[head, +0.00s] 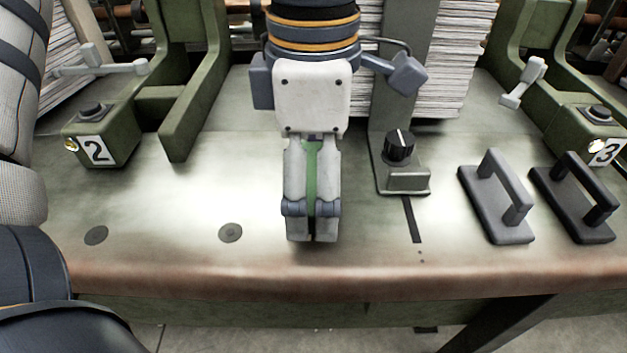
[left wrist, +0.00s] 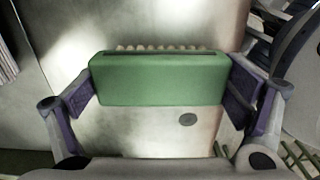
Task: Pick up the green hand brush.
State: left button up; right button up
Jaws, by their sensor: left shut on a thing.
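My left gripper (head: 312,225) hangs over the middle of the worktable in the head view, fingers pointing down. It is shut on the green hand brush (left wrist: 160,80). In the left wrist view the brush is a green block with a row of pale bristles along its far edge, held by its two ends between the finger pads. In the head view only a narrow green strip of the brush (head: 312,170) shows between the fingers. I cannot tell whether the brush touches the table. My right gripper is not in view.
A grey handled block (head: 497,205) and a black handled block (head: 572,205) stand at the right of the table (head: 180,200). A black knob (head: 399,147) on a metal base is right of the gripper. Green machine parts marked 2 (head: 97,150) and 3 (head: 607,150) flank it. The table's left front is clear.

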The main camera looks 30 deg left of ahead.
pick_arm(q)
jog(key=shift+r, duration=0.1)
jog(key=shift+r, duration=0.35)
jog(key=r, duration=0.3)
jog(key=shift+s+d+r, duration=0.2)
jog(key=shift+d, duration=0.15)
jog(key=d+r, duration=0.1)
jog(key=s+d+r, duration=0.1)
jog(key=r, duration=0.1)
jog(key=s+d+r, duration=0.1)
jog(key=r, duration=0.1)
jog(key=shift+s+d, duration=0.2)
jog(key=shift+s, duration=0.05)
jog(key=s+d+r, duration=0.4)
jog(key=s+d, duration=0.1)
jog(key=d, duration=0.2)
jog(key=shift+s+d, duration=0.15)
jog(key=shift+s, duration=0.15)
